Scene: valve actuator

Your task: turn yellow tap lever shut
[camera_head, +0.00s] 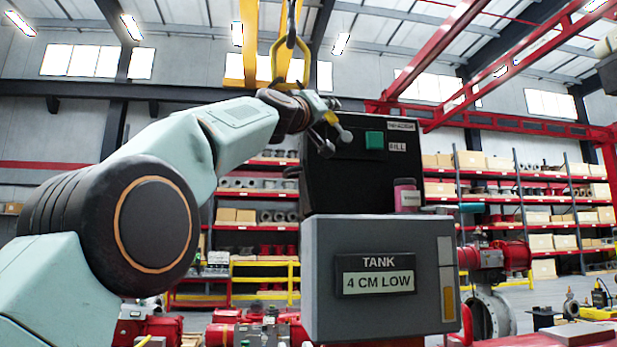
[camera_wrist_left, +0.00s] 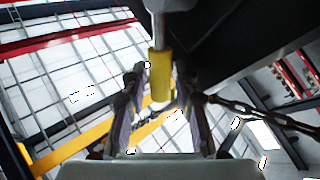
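In the left wrist view the tap lever shows as a yellow sleeve (camera_wrist_left: 160,76) on a grey metal stem coming down from the top. It sits between the two fingers of my left gripper (camera_wrist_left: 162,95), with a visible gap on each side. The fingers are apart and do not appear to press on it. In the head view my left gripper (camera_head: 328,118) is up at the left side of the black box (camera_head: 365,172). My right gripper is not in view.
A grey tank (camera_head: 322,285) with a display (camera_head: 378,282) reading "4 CM LOW" stands below the black box. The box carries a green button (camera_head: 374,140) labelled FILL. A pink jar (camera_head: 406,196) stands beside it. A chain (camera_wrist_left: 250,112) hangs close to the gripper.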

